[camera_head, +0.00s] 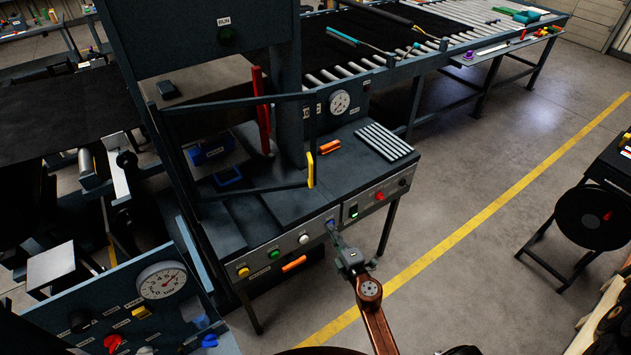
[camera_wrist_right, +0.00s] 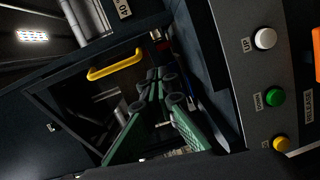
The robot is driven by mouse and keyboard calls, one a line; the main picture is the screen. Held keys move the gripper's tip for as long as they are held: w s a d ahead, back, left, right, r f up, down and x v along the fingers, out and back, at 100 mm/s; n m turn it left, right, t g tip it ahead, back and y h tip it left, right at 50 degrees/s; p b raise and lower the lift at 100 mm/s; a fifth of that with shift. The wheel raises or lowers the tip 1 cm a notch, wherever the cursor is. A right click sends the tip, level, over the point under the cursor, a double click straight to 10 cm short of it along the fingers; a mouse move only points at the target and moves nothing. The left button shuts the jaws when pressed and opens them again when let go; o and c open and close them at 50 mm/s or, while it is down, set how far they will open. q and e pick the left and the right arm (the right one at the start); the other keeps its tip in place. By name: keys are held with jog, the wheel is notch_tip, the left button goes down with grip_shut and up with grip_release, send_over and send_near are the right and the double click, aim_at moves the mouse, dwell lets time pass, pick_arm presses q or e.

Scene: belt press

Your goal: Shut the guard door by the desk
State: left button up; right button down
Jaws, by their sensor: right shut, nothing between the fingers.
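The guard door (camera_head: 258,187) is a dark frame standing open, swung out from the press over the desk (camera_head: 330,185). Its yellow handle (camera_head: 311,170) is at the free edge, above the desk top. In the right wrist view the handle (camera_wrist_right: 117,66) shows at upper left, apart from the fingers. My right gripper (camera_head: 334,232) is shut and empty, in front of the desk's button panel, below and right of the handle in the head view. Its green fingers (camera_wrist_right: 155,80) show in the wrist view. My left gripper is not in view.
The panel carries a white button (camera_head: 304,238), a green button (camera_head: 273,254) and a red button (camera_head: 379,196). An orange block (camera_head: 330,146) and a ribbed grey plate (camera_head: 384,141) lie on the desk. A gauge box (camera_head: 160,283) stands at lower left.

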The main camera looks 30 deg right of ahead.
jog(key=n+p, duration=0.1)
send_near(312, 186)
pick_arm(q)
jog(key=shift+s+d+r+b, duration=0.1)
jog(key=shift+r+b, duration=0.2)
jog(key=shift+b, duration=0.4)
pick_arm(e)
jog(key=shift+t, duration=0.3)
jog(key=w, duration=0.7)
jog(key=shift+d+f, duration=0.2)
jog(key=shift+f, duration=0.05)
